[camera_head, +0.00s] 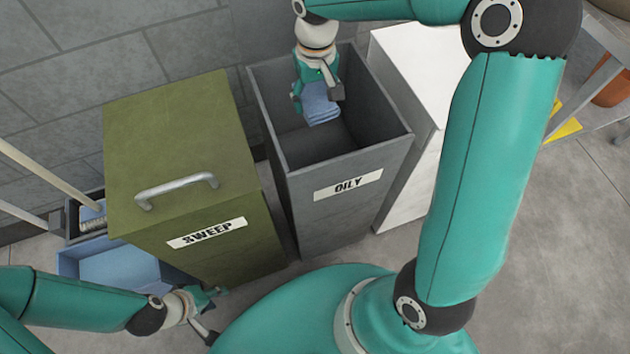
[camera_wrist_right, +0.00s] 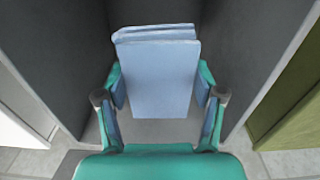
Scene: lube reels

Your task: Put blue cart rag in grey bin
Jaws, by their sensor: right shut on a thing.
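The blue rag (camera_head: 321,104) is a folded light blue cloth. My right gripper (camera_head: 320,88) is shut on it and holds it inside the mouth of the open grey bin (camera_head: 392,150) labelled OILY. In the right wrist view the rag (camera_wrist_right: 158,75) sits between the two fingers of the right gripper (camera_wrist_right: 160,92), with the bin's dark walls around it. I cannot tell whether the rag touches the bin's floor. My left gripper (camera_head: 208,312) is low at the front left, in front of the green bin; its fingers look spread and hold nothing visible.
A green lidded bin (camera_head: 180,140) labelled SWEEP, with a metal handle, stands left of the grey bin. A white box (camera_head: 412,60) stands to its right. A blue mop bucket (camera_head: 115,265) is at the left. A tiled wall is behind. Floor shows at the lower right.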

